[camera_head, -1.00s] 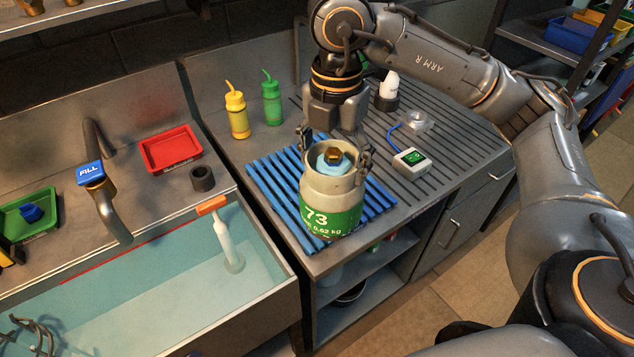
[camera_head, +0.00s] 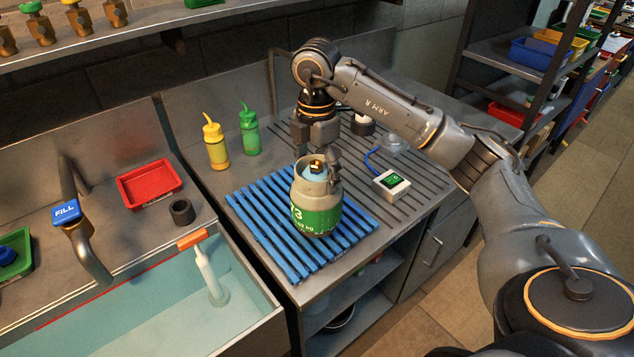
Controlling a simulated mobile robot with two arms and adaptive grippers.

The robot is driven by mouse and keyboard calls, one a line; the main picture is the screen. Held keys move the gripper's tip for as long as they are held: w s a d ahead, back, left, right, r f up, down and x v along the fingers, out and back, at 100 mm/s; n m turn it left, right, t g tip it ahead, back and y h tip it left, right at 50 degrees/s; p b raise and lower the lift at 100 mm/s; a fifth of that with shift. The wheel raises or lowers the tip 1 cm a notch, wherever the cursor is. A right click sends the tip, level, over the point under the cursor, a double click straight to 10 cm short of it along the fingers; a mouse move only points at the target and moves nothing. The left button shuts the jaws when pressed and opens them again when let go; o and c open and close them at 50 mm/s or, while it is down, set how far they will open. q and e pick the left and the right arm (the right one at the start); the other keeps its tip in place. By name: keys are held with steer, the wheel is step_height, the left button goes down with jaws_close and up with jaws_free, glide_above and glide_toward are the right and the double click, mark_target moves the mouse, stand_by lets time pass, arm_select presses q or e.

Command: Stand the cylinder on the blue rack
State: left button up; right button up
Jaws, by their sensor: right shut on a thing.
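The cylinder (camera_head: 316,212) is a beige gas bottle with a green label reading 73, a collar and a brass valve on top. It is upright over the middle-right part of the blue slatted rack (camera_head: 262,228). Its base appears at the slats, but I cannot tell whether it touches them. My right gripper (camera_head: 317,161) reaches down from behind and is shut on the cylinder at its collar. One finger shows at the collar's right side; the other is mostly hidden. My left gripper is not in view.
A red tray (camera_head: 150,184) is beyond the sink.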

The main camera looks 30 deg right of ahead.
steer(key=shift+w+d+f+p, duration=0.2)
steer(key=shift+w+d+f, duration=0.2)
steer(key=shift+f, duration=0.2)
steer(key=shift+w+d+f+p, duration=0.15)
steer(key=shift+w+d+f, duration=0.15)
steer(key=shift+w+f, duration=0.25)
step_height(320, 180, down, 3)
steer(key=shift+w+p, duration=0.1)
steer(key=shift+p, duration=0.75)
steer(key=shift+f, duration=0.2)
steer(key=shift+f, duration=0.2)
steer(key=o, duration=1.8)
steer(key=shift+r, duration=0.1)
